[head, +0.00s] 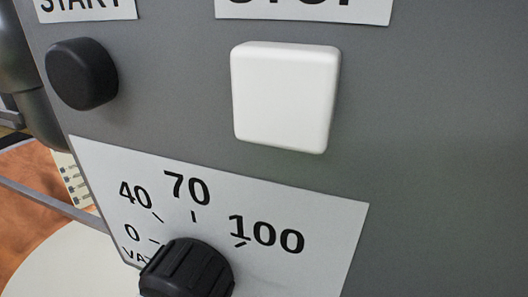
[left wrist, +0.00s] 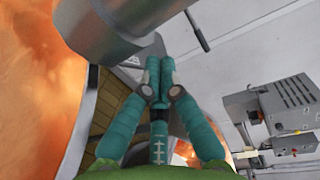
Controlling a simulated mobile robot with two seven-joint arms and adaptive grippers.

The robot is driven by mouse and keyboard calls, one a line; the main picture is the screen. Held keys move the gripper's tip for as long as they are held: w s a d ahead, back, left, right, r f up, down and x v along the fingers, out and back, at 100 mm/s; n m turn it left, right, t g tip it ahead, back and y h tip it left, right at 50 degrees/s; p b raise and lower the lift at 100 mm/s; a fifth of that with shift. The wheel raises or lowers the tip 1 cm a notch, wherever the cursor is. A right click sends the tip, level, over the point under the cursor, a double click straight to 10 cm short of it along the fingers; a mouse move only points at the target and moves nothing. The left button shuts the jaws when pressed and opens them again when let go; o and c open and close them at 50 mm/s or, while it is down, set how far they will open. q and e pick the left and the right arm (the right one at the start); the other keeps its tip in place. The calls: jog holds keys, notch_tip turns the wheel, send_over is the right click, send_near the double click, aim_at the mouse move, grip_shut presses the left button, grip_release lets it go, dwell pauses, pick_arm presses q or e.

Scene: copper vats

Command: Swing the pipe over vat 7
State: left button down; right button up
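In the left wrist view a thick grey pipe (left wrist: 108,28) crosses the upper left, with a rounded end. A thin dark rod (left wrist: 197,32) shows just right of it. My left gripper (left wrist: 160,68) has teal fingers with their tips together, just below the pipe's end in the picture. I see nothing between the tips. Whether they touch the pipe is unclear. Copper-coloured surfaces (left wrist: 40,90) fill the left side; I cannot tell which vat they belong to. No vat number is readable. My right gripper is in neither view.
In the head view a grey control panel (head: 440,120) fills most of the picture, very close. It has a black START button (head: 82,74), a white STOP button (head: 285,97) and a black dial (head: 187,268). A grey box (left wrist: 285,100) stands right in the left wrist view.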

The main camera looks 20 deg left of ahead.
pick_arm(q)
jog(key=s+a+p, duration=0.2)
jog(key=a, duration=0.1)
jog(key=shift+r, duration=0.35)
jog(key=s+a+y+p, duration=0.1)
jog(key=s+a+n+p, duration=0.1)
jog(key=s, duration=0.1)
jog(key=s+a+y+p, duration=0.1)
jog(key=shift+s+a+n+y, duration=0.3)
jog(key=shift+s+n, duration=0.05)
jog(key=shift+n, duration=0.05)
jog(key=shift+s, duration=0.1)
